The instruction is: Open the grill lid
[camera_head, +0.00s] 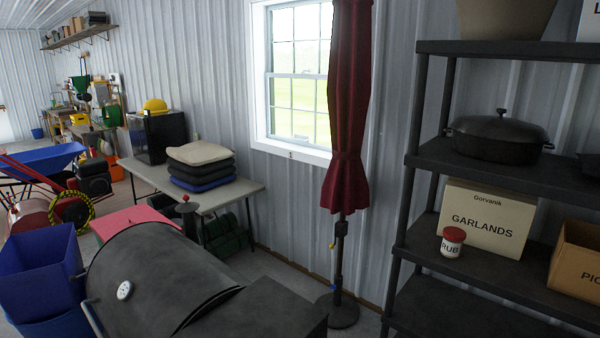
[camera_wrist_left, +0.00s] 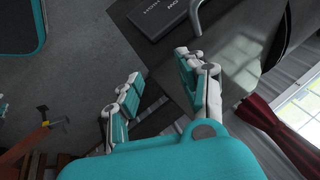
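The dark grey barrel grill lid (camera_head: 165,270) fills the lower left of the head view and looks shut. It has a round white gauge (camera_head: 124,290), and a thin handle bar (camera_head: 92,318) runs along its left side. In the left wrist view, my left gripper (camera_wrist_left: 160,90) has its two teal-padded fingers spread apart with nothing between them. Beyond the fingers is a dark surface with a curved grey metal bar (camera_wrist_left: 193,20); I cannot tell for sure which part of the grill this is. Neither gripper shows in the head view.
A folded red umbrella (camera_head: 347,110) stands behind the grill. A black shelf (camera_head: 480,165) is at the right and a table (camera_head: 225,198) with cushions is behind. Blue bins (camera_head: 40,270) are at the left. A hammer (camera_wrist_left: 45,125) shows in the wrist view.

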